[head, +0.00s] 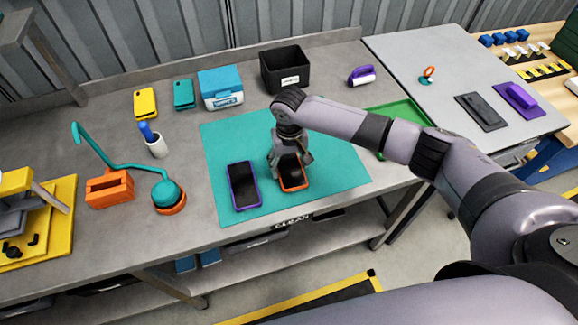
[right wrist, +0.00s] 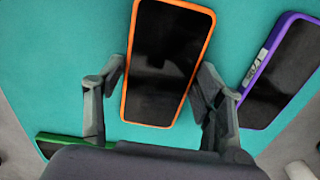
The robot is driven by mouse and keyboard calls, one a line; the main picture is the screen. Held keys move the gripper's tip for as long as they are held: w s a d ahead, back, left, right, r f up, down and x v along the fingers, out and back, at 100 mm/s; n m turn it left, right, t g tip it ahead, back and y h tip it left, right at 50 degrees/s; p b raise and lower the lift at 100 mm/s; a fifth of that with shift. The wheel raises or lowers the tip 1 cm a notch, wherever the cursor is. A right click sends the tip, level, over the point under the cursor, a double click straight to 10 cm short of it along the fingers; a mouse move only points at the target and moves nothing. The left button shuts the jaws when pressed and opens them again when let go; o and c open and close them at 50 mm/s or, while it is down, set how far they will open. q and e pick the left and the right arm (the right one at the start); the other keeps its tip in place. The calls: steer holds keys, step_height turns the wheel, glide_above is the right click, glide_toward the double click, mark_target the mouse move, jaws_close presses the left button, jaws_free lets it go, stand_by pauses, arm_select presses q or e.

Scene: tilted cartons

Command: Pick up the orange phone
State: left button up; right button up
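The orange phone (head: 291,172) has an orange rim and a dark screen. It lies face up on the teal mat (head: 340,173). In the right wrist view the orange phone (right wrist: 165,65) lies between the two fingers of my right gripper (right wrist: 163,70), one finger beside each long edge. The fingers are spread, with a narrow gap seeming to show at each edge. In the head view my right gripper (head: 290,158) is over the phone's far end and hides part of it. My left gripper is not in view.
A purple-rimmed phone (head: 242,186) lies close beside, left of the orange one. It also shows in the right wrist view (right wrist: 285,75). A green-edged dark thing (right wrist: 70,146) is partly hidden there. A black bin (head: 285,69) and a blue-and-white box (head: 220,87) stand behind the mat.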

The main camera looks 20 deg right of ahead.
steer(key=c, duration=0.5)
steer(key=shift+c, duration=0.4)
steer(key=shift+r, duration=0.15)
